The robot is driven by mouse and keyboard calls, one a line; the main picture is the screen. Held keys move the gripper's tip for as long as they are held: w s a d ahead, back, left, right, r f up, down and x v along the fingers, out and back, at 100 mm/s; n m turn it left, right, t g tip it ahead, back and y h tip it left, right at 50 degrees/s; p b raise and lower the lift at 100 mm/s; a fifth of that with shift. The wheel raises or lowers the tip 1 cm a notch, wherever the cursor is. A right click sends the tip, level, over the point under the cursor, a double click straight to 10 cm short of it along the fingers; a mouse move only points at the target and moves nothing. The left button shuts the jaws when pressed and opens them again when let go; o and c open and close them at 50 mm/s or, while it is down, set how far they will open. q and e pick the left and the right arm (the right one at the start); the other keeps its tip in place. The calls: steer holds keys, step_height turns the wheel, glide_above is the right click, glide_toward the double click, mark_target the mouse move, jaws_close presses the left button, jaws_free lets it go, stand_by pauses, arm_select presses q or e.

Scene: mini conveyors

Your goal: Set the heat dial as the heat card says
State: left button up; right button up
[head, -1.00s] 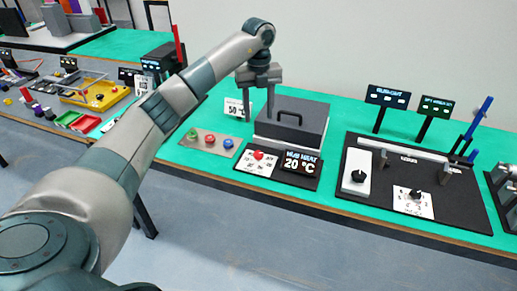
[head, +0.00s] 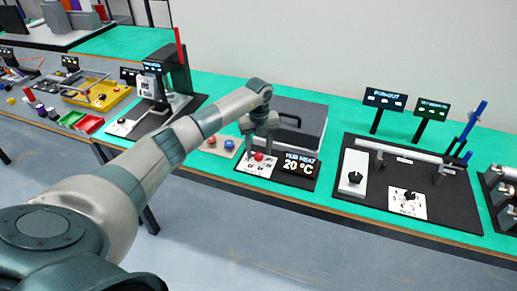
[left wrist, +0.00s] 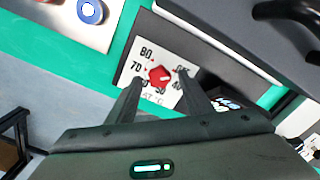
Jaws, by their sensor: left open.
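The heat dial (head: 258,156) is a small red knob on a white scale plate at the front of the grey heater box. In the left wrist view the red dial (left wrist: 160,76) has marks from OFF through 40 up to 80 around it; its exact setting is hard to tell. The display (head: 300,163) reads HUB HEAT 20 °C. My left gripper (head: 259,148) points down over the dial. In the wrist view its open fingers (left wrist: 159,82) stand on either side of the knob, with no clear contact. The heat card is hidden behind my left arm.
The dark heater lid with a handle (head: 295,120) stands just behind the dial. A plate with coloured buttons (head: 220,145) lies to its left. A black board with a lever and knobs (head: 440,205) is to the right. Green table shows between them.

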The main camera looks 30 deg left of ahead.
arm_select(q)
steer(key=shift+f, duration=0.4)
steer(key=c, duration=1.1)
steer(key=shift+o, duration=0.3)
